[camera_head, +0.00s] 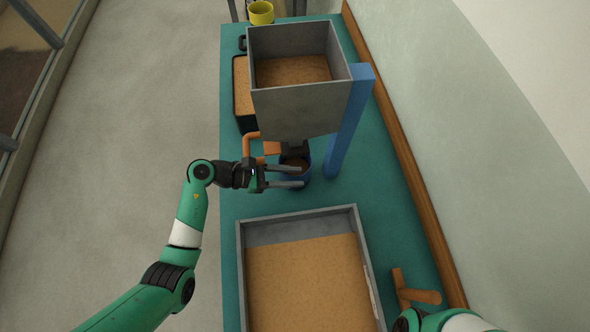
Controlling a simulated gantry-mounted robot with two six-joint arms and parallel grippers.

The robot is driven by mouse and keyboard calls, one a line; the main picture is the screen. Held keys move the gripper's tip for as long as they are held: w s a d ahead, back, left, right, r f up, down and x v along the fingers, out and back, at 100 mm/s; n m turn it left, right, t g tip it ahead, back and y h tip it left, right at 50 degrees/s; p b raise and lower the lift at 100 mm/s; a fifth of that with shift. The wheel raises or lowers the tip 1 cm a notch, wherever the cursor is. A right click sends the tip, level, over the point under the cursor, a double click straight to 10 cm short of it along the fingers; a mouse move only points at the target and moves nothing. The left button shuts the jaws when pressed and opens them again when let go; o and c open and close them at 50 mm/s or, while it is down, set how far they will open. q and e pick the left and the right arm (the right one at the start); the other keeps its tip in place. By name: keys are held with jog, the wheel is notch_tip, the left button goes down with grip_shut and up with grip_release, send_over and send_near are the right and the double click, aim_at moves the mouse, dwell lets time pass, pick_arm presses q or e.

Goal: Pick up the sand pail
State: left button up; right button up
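The sand pail (307,177) is small and dark blue, and stands on the teal bench top below the spout of the grey hopper (298,108). Brown sand shows inside it. My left gripper (301,176) reaches in from the left. Its two fingers are apart and lie across the pail in this view, hiding part of it. I cannot tell whether they touch it. My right arm shows only as a piece at the lower right edge, and its gripper is out of view.
A blue post (349,122) stands right of the pail. A grey sand tray (240,262) lies in front. Behind are a black sand box (247,124) and a yellow pot (261,13). An orange-brown T-shaped piece (418,295) lies at the right.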

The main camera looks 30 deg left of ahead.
pick_arm(q)
grip_shut()
jog(key=shift+f, duration=0.15)
dwell(1.0)
